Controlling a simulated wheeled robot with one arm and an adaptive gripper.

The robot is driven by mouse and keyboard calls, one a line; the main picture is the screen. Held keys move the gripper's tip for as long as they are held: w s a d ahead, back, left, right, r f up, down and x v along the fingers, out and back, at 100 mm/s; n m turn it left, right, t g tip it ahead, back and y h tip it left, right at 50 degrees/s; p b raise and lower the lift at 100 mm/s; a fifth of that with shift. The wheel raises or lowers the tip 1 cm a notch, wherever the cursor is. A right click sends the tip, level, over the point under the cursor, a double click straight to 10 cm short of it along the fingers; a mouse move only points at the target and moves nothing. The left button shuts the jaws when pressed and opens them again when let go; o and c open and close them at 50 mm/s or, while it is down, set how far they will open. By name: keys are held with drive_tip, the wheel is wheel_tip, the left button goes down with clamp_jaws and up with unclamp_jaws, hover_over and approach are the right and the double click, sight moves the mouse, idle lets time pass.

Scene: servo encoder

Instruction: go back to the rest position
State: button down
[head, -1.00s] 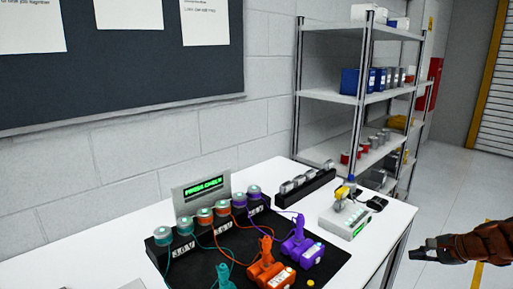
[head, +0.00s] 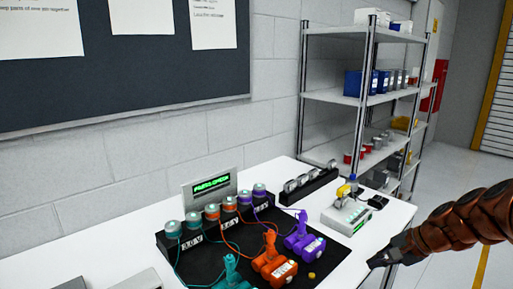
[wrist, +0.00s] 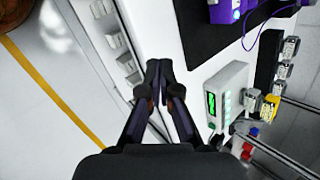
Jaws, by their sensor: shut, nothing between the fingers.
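My gripper (head: 376,262) is at the right edge of the white table (head: 382,228) in the head view, with the brown-red arm reaching in from the right. In the wrist view my gripper (wrist: 158,66) has its two dark fingers together at the tips, with nothing between them. It is apart from the servos. Purple (head: 303,238), orange (head: 273,260) and teal (head: 231,274) servo units stand on the black mat (head: 330,256), with wires running to a row of coloured knobs behind.
A white device with a green display (head: 346,216) stands near the table's right end; it also shows in the wrist view (wrist: 222,95). A display box (head: 211,187) stands behind the knobs. A metal shelf (head: 340,97) is behind. Floor at right is clear.

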drive_tip(key=s+a+r+n+g+h+p, duration=0.3)
drive_tip(key=s+a+n, duration=0.4)
drive_tip(key=s+a, duration=0.75)
drive_tip(key=s+d+n+g+h, duration=0.1)
drive_tip(key=s+n, duration=0.4)
drive_tip(key=s, duration=1.3)
drive_tip(key=shift+d+r+g+h+p, duration=0.2)
drive_tip(key=shift+g+h+p, duration=0.2)
drive_tip(key=shift+g+h, duration=0.65)
